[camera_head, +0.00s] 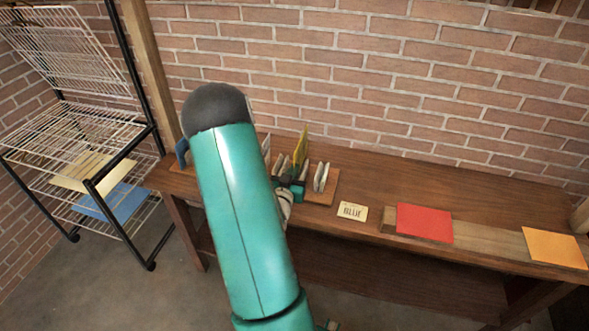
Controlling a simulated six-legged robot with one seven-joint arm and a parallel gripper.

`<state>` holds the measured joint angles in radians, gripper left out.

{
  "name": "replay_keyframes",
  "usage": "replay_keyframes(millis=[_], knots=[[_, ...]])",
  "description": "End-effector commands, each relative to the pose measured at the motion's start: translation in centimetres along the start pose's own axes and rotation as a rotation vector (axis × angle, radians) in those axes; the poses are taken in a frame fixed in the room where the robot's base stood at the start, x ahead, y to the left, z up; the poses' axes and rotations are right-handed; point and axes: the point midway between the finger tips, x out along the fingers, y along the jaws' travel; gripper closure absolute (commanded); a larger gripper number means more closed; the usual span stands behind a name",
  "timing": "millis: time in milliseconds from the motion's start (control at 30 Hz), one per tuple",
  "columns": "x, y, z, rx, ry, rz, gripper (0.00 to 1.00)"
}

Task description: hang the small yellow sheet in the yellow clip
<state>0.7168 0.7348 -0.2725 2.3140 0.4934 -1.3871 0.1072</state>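A small yellow sheet (301,147) stands upright in a wooden rack (322,197) on the bench. My gripper (291,187) is low at the front of this rack, just below the yellow sheet. My teal arm hides part of it, and its fingers are too small to tell whether they are open or shut, or whether they touch the sheet. A larger pale yellow sheet (92,171) lies on a shelf of the wire rack at left. I cannot make out a yellow clip.
The wooden bench (440,205) runs along the brick wall. A card reading "BLUE" (352,211), a red sheet (425,222) and an orange-yellow sheet (555,247) lie to the right. A wire drying rack (75,125) holds a blue sheet (112,203). Pale cards (321,176) stand beside my gripper.

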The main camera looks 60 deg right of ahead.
Motion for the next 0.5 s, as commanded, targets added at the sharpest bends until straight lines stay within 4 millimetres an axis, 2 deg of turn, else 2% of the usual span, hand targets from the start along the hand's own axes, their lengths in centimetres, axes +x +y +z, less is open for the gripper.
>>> replay_keyframes(millis=[500], knots=[[-3.3, 0.0, 0.0, 0.0, -0.001, -0.001, 1.0]])
